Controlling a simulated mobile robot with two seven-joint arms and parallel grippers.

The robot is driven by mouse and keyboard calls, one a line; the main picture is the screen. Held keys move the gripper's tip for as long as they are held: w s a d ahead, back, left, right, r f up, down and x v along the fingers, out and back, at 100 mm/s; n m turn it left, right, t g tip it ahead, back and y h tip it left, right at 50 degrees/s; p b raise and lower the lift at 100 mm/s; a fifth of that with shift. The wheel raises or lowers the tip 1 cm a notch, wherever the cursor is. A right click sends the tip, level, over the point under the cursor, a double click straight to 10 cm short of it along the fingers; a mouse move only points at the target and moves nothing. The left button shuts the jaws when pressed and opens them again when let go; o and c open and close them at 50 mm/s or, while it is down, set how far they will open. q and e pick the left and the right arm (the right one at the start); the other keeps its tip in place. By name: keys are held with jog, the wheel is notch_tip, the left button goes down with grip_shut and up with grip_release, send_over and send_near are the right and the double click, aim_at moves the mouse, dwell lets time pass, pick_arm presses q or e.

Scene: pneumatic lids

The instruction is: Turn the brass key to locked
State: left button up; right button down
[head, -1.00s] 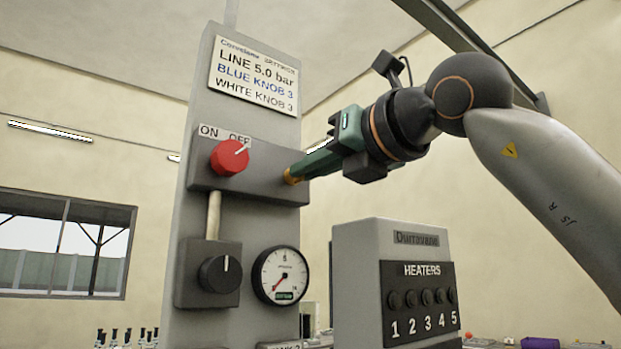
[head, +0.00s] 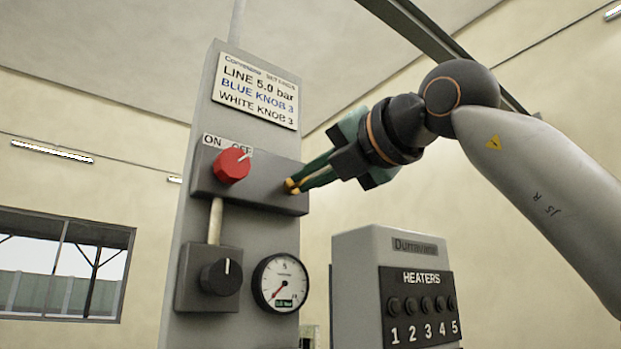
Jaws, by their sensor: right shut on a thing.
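My right gripper (head: 291,186) reaches in from the right to the grey valve block on the column. My left gripper is not in view.
A red knob (head: 231,165) with ON and OFF labels sits left of the fingers on the same block (head: 262,190). Below are a black knob (head: 221,277) and a pressure gauge (head: 280,282). A grey heaters box (head: 356,285) stands below my right arm.

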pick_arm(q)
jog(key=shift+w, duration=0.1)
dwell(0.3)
pick_arm(e)
jog(key=c, duration=1)
grip_release()
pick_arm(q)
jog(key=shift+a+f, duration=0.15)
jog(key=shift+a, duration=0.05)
pick_arm(e)
jog(key=shift+s, duration=0.1)
jog(key=shift+s+d, duration=0.2)
pick_arm(q)
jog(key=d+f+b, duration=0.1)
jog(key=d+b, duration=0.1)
jog(key=b, duration=0.1)
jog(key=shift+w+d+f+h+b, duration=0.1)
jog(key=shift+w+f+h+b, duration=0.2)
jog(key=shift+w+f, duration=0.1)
pick_arm(e)
jog(key=v, duration=1.1)
jog(key=shift+s+d, duration=0.2)
jog(key=shift+s, duration=0.15)
